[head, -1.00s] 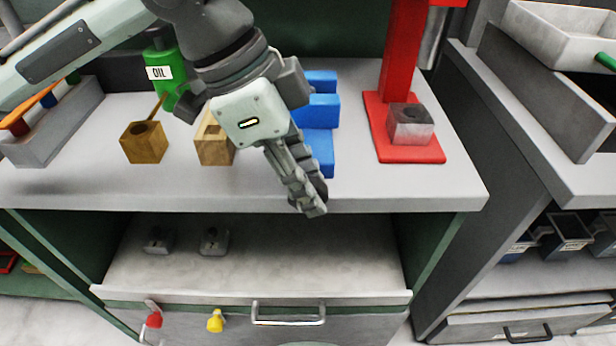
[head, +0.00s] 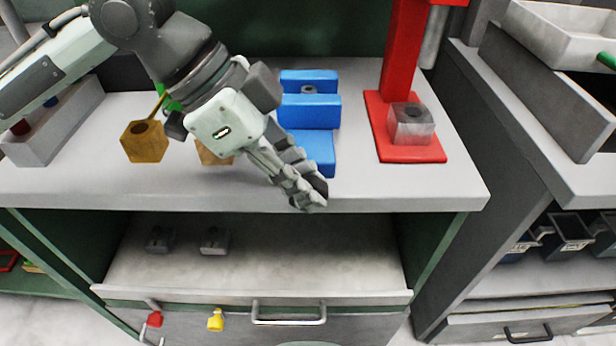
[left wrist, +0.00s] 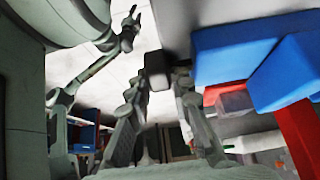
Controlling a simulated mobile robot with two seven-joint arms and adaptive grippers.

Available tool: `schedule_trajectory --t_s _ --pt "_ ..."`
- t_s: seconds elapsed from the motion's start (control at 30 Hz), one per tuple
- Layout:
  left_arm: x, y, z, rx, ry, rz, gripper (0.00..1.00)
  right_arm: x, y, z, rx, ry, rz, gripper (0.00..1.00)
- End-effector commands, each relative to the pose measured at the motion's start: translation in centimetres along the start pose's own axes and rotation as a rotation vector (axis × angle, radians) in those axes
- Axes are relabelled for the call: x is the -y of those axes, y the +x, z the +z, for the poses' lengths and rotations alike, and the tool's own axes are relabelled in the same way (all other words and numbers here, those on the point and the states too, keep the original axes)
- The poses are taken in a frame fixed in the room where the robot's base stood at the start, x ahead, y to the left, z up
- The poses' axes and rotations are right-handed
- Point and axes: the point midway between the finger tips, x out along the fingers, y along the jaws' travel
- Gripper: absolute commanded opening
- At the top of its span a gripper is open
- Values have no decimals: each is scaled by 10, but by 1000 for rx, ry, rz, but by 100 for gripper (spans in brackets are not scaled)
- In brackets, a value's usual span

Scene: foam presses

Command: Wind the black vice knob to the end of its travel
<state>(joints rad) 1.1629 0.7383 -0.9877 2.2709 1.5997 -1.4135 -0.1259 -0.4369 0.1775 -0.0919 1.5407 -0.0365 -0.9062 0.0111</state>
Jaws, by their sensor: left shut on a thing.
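The blue vice (head: 309,112) stands on the grey bench top, and its blue blocks also show in the left wrist view (left wrist: 235,48). The black vice knob (left wrist: 157,67) shows as a dark block between my left fingertips, in front of the vice. My left gripper (head: 312,195) reaches in from the left over the bench's front edge and is shut on the knob. In the head view its fingers largely hide the knob. What looks like my right gripper (left wrist: 131,22) shows small at the upper left of the left wrist view, too small to read.
A red press (head: 400,60) with a grey block (head: 411,124) on its base stands right of the vice. A wooden block (head: 144,142) and a partly hidden one (head: 210,154) lie left. Below is an open shelf with two grey blocks (head: 215,240), above a drawer handle (head: 288,318).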

Motion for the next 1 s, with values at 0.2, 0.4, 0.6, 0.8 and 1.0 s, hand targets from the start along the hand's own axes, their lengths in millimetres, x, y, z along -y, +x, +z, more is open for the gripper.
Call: schedule_trajectory --t_s 0.2,0.4,0.6,0.8,1.0 --pt "0 0 6 -164 -8 1 0 0 -1 -1 5 3 -1 29" --pt "0 0 9 -296 -6 0 0 -2 -24 -25 -30 32 -7 29" --pt "0 0 10 -385 -3 0 0 -4 -47 -43 -52 54 -13 29" --pt "0 -2 9 -427 -1 -1 0 -6 -55 -47 -55 51 -8 29" --pt "0 -2 8 -436 0 -1 0 -6 -56 -47 -53 51 -7 29"
